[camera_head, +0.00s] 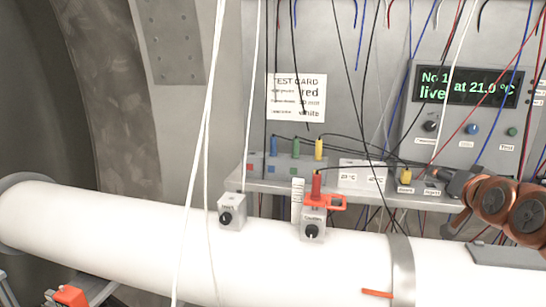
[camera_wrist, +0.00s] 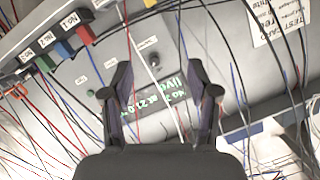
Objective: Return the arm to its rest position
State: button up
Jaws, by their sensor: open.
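My arm (camera_head: 505,203), with copper-coloured joints, reaches in from the right edge of the head view. My gripper (camera_head: 447,176) is at its left end, in front of the shelf and below the display box (camera_head: 462,110). In the wrist view my gripper (camera_wrist: 163,85) has its two dark fingers spread apart with nothing between them. The display box (camera_wrist: 145,60) with its green text lies beyond the fingers, and thin wires cross in front of it. How far the fingertips are from the box and wires I cannot tell.
Many hanging wires (camera_head: 365,100) cross the space around my arm. A shelf (camera_head: 270,187) carries coloured plugs, with a test card (camera_head: 297,97) above. Below runs a thick white pipe (camera_head: 120,225). A red plug (camera_head: 317,186) stands in a small grey box (camera_head: 312,231) in front.

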jog(key=s+a+f+n+g+y, duration=0.1)
jog(key=s+a+f+n+g, duration=0.1)
jog(key=s+a+f+g, duration=0.45)
jog(key=s+a+f+n+g+y, duration=0.15)
jog(key=s+a+f, duration=0.25)
jog(key=a+f, duration=0.55)
jog(key=s+a+f+n+g, duration=0.1)
jog(key=s+f+g, duration=0.2)
jog(key=s, duration=0.5)
jog(key=s+a+f+n+g, duration=0.1)
jog(key=s+a+f+g, duration=0.1)
jog(key=s, duration=0.7)
jog(key=s+a+f+n+g, duration=0.1)
jog(key=s+f+g, duration=0.3)
jog(key=s, duration=0.5)
jog(key=shift+a+h, duration=0.35)
jog(key=shift+a, duration=0.4)
jog(key=shift+d, duration=0.1)
